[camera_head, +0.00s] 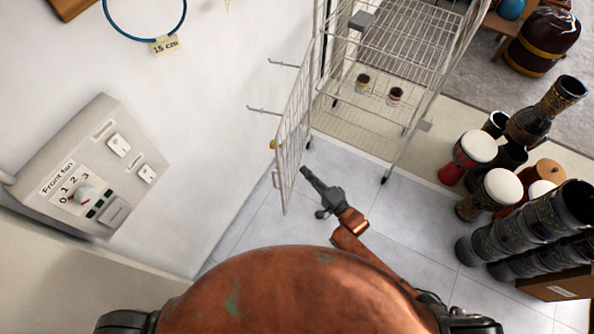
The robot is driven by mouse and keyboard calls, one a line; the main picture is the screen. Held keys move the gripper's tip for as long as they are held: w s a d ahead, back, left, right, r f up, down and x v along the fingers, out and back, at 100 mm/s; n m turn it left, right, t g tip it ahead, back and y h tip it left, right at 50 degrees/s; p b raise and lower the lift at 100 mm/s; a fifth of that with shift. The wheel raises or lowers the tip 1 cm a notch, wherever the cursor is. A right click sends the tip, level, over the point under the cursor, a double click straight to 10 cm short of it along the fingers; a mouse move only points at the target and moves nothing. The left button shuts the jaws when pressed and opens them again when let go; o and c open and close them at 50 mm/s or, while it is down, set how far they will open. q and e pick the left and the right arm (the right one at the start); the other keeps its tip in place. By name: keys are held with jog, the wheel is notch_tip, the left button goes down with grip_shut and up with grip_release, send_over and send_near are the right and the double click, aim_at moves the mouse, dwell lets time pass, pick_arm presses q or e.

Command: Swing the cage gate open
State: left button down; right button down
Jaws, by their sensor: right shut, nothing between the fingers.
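The wire cage (395,72) is a light metal frame on casters at the top middle. Its gate (292,135) is a wire mesh panel seen nearly edge-on at the cage's left side, standing out from the cage front, close to the white wall. My right gripper (306,172) is shut and empty, with its tip beside the gate's right side, low down. I cannot tell whether it touches the mesh. Two small cups or drums (395,95) stand inside the cage. My left gripper is not in view.
Goblet drums (500,186) and long dark drums (530,222) crowd the right side. A fan control box (95,170) is on the left wall, with metal hooks (265,111) near the gate. The grey tiled floor (400,215) between is clear.

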jog(key=s+a+p+v, duration=0.1)
jog(key=v, duration=0.9)
jog(key=s+d+f+n+g+h, duration=0.1)
jog(key=s+d+f+n+h, duration=0.2)
jog(key=d+f, duration=0.5)
jog(key=s+d+f+g+h, duration=0.2)
jog(key=s+d+f+h, duration=0.15)
jog(key=f, duration=0.85)
jog(key=s+d+f+n+g+h, duration=0.15)
jog(key=s+d+f, duration=0.25)
jog(key=d+f, duration=0.45)
jog(key=s+d+f+n+g+h+p, duration=0.1)
jog(key=s+d+f+n+g+h, duration=0.15)
jog(key=s+f, duration=0.6)
jog(key=s+d+f+n+g+h, duration=0.1)
jog(key=s+d+f+g, duration=0.3)
jog(key=s, duration=0.8)
jog(key=s+f+n+g, duration=0.1)
jog(key=s+f, duration=0.1)
jog(key=s, duration=0.7)
jog(key=s+f+n+g, duration=0.1)
jog(key=s+f+n, duration=0.1)
jog(key=s, duration=0.8)
jog(key=shift+f, duration=0.4)
jog(key=shift+a+h, duration=0.1)
jog(key=shift+h, duration=0.15)
